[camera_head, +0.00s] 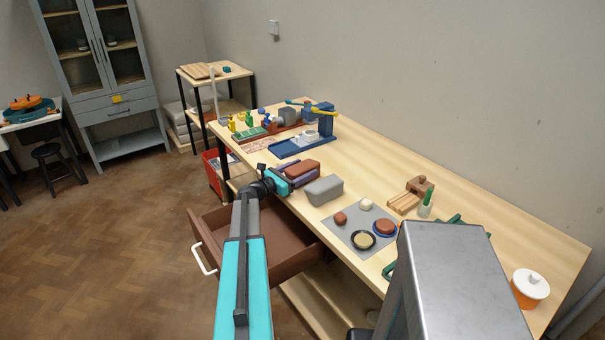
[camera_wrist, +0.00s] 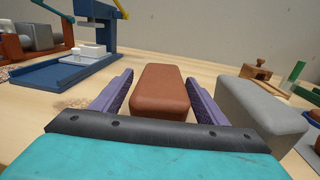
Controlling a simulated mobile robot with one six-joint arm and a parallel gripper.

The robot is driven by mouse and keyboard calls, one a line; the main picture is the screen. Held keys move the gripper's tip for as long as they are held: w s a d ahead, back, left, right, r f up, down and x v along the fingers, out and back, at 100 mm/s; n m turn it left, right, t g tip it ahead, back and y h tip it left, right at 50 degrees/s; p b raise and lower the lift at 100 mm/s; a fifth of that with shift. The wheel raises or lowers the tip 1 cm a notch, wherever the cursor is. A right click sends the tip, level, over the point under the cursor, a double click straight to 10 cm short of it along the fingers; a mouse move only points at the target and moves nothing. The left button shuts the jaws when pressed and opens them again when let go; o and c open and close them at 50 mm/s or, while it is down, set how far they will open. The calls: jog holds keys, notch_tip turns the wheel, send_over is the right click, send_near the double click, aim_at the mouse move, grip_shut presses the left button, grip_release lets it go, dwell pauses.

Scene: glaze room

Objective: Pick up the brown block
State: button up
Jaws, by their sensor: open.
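The brown block (camera_wrist: 160,91) lies on the wooden table between the two purple fingers of my gripper (camera_wrist: 160,92) in the wrist view. A gap shows on each side of the block, so the fingers are open around it. In the head view the brown block (camera_head: 302,169) sits at my gripper (camera_head: 291,172) near the table's front edge, partly hidden by the fingers. A grey block (camera_wrist: 262,112) stands close to the right of the right finger; it also shows in the head view (camera_head: 323,190).
A blue press (camera_head: 318,122) stands behind on the table. An open brown drawer (camera_head: 245,238) juts out below the front edge. A grey mat (camera_head: 347,235) with several small things lies to the right. The table (camera_head: 375,170) behind the grey block is clear.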

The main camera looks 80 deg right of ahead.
aim_at(302, 165)
grip_shut()
jog(key=shift+r, duration=0.15)
jog(key=shift+r, duration=0.15)
jog(key=shift+r+b, duration=1.1)
jog(key=shift+r, duration=3.75)
